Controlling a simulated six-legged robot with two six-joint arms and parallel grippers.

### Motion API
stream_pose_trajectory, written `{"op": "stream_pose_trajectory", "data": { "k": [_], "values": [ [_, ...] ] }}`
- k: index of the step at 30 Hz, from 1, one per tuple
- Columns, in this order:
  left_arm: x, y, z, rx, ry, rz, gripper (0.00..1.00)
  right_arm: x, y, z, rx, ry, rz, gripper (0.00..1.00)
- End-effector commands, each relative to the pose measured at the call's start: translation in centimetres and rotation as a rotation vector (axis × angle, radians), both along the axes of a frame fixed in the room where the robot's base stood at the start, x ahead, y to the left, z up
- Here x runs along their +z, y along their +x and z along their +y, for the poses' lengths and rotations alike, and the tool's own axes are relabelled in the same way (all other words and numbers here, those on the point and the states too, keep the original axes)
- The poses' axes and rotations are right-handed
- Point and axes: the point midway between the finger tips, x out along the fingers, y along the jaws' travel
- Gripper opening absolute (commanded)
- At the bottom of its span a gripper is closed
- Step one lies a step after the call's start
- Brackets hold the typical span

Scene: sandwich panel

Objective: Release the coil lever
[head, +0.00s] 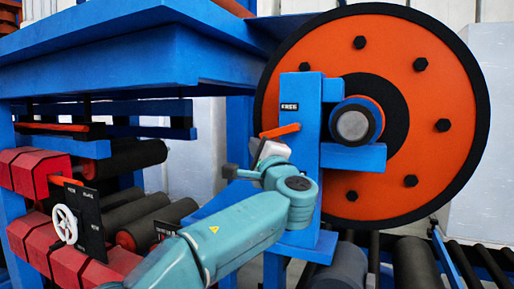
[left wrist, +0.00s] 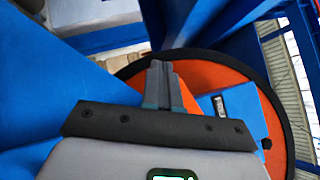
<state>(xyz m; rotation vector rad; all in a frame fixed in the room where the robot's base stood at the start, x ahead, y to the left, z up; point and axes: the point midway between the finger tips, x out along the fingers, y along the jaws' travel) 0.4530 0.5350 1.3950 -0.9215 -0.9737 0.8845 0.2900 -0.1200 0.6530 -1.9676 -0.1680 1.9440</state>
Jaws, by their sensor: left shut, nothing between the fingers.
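The coil lever (head: 280,131) is a short orange bar on the blue upright post (head: 300,160) in front of the big orange disc. It lies nearly level, its left end slightly lower and sticking out past the post. My left gripper (head: 268,150) is just below the lever, partly hidden by my own wrist. In the left wrist view its fingers (left wrist: 161,84) are shut together with nothing between them. An orange patch shows behind the fingers; I cannot tell whether it is lever or disc. Whether the fingers touch the lever is unclear.
The orange disc (head: 440,75) with a black rim and bolts stands behind the post. Red blocks, dark rollers and a white handwheel (head: 65,224) are at the left. A blue beam (head: 120,45) runs above.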

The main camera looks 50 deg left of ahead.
Motion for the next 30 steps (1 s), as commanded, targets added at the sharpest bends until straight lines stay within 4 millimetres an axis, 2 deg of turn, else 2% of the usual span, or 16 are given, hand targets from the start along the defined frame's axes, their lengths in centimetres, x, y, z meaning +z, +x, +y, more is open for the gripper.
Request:
{"op": "stream_pose_trajectory", "data": {
  "k": [20,23,30],
  "values": [
    [-0.3,0.0,0.0,0.0,0.0,0.0,0.0,-0.3,0.0,0.0,0.0,0.0,0.0,0.43],
    [-1.3,0.1,0.0,0.0,0.0,0.0,0.0,-1.2,0.0,0.0,0.0,0.0,0.0,0.43],
    [-4.9,0.4,-0.1,-0.001,0.0,-0.001,0.0,-4.8,0.0,0.0,0.0,0.0,0.0,0.43]
  ]
}}
